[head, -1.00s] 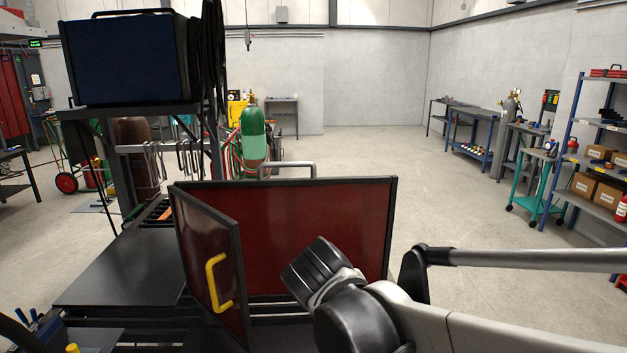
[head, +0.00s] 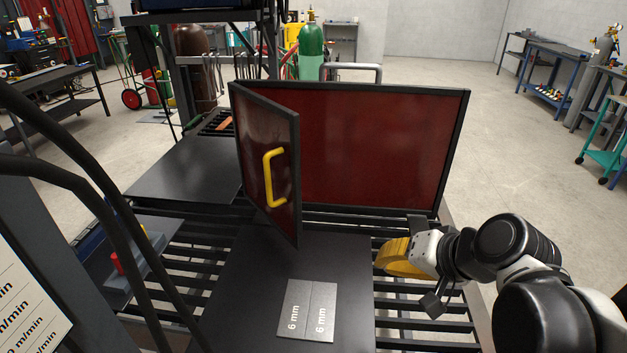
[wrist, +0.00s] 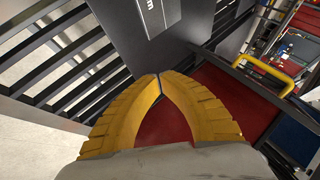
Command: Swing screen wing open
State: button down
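The screen has a wide dark-red main panel (head: 375,145) in a black frame, standing upright on the slatted table. Its narrower wing (head: 285,150), also dark red in black, is joined at the left edge and angles toward me. A yellow handle (head: 270,178) is on the wing's face; it also shows in the wrist view (wrist: 265,73). My gripper (head: 383,262) is low, right of the wing and in front of the main panel, apart from the handle. Its yellow fingers meet at the tips in the wrist view (wrist: 158,80), with nothing between the tips.
Two small plates marked 6 mm (head: 307,310) lie on a dark sheet (head: 245,290) in front of the wing. Slats (head: 420,325) show under my gripper. Black cables (head: 85,165) and a label board (head: 25,300) stand at the left. A dark flat surface (head: 185,168) lies behind the wing.

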jog(key=w+a+r+m+t+y, duration=0.1)
jog(key=w+a+r+m+y, duration=0.1)
jog(key=w+y, duration=0.4)
jog(key=w+a+r+m+t+y, duration=0.2)
jog(key=w+a+y, duration=0.15)
jog(key=w, duration=0.45)
jog(key=w+a+b, duration=0.2)
jog(key=a+b, duration=0.2)
jog(key=a, duration=0.6)
jog(key=shift+w+a, duration=0.15)
jog(key=shift+a, duration=0.05)
jog(key=shift+f, duration=0.1)
